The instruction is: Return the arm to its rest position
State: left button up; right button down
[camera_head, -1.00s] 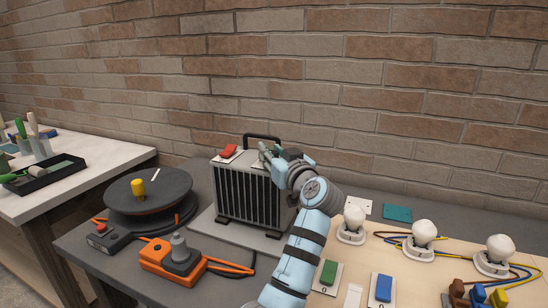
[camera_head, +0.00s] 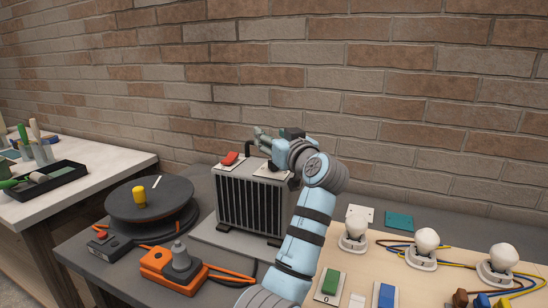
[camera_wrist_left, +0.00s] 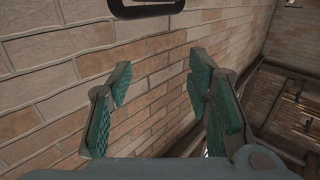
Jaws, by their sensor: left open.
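My left arm (camera_head: 305,235) reaches up from the bottom of the head view. Its gripper (camera_head: 262,140) is above the top of the grey heater box (camera_head: 250,205), pointing left. In the left wrist view the gripper (camera_wrist_left: 160,90) shows its two green fingers wide apart with nothing between them, and the brick wall behind. The black handle of the heater (camera_wrist_left: 148,6) shows at the top edge of the wrist view. My right gripper is not in view.
A red switch (camera_head: 231,158) sits on top of the heater. A black cable reel (camera_head: 150,198) and an orange power unit (camera_head: 170,268) stand to its left. A wooden board with white bulbs (camera_head: 426,242) and a green switch (camera_head: 331,283) lies right of the arm. The brick wall is behind.

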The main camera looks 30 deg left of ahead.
pick_arm(q)
jog(key=shift+r, duration=1.85)
